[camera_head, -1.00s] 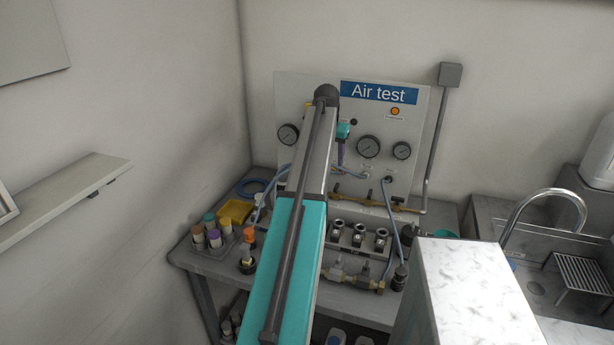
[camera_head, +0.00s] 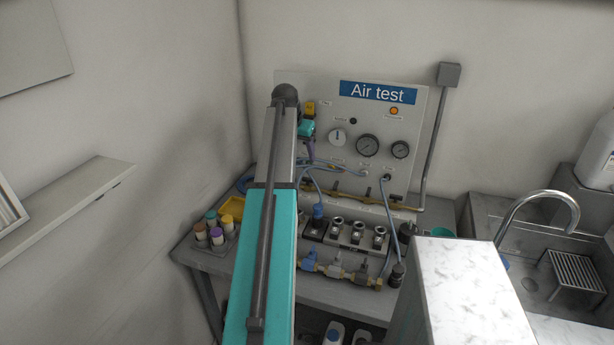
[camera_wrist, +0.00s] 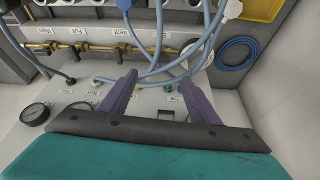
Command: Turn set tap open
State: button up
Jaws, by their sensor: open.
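The brass pipe (camera_head: 350,197) with small taps runs along the foot of the Air test panel. In the wrist view the brass pipe (camera_wrist: 95,47) lies beyond my fingers, under labels reading Fill, Vent and one starting with S. That last label (camera_wrist: 188,47) is partly covered by hoses, and I cannot make out the set tap's handle clearly. My gripper (camera_wrist: 158,78) is open and empty, its two purple fingers apart over the panel, with blue hoses beyond the tips. In the head view my gripper (camera_head: 309,152) hangs before the panel's left side, mostly hidden by my arm.
Blue hoses (camera_wrist: 150,72) cross close to my fingertips. Gauges (camera_head: 368,145) sit on the panel (camera_head: 418,120). A yellow tray (camera_head: 231,209) and capped containers (camera_head: 214,237) stand on the bench's left. A sink (camera_head: 535,290) lies at right.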

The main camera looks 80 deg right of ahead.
aim_at(308, 179)
jog(key=shift+f, duration=0.15)
jog(key=shift+p+x, duration=2)
jog(key=shift+x, duration=4.75)
jog(key=c, duration=1)
jog(key=shift+c, duration=0.2)
jog(key=shift+f+n+b, duration=0.1)
jog(key=shift+n+b, duration=0.3)
jog(key=shift+n, duration=0.1)
jog(key=shift+t, duration=0.3)
jog(key=o, duration=1)
jog(key=shift+o, duration=0.2)
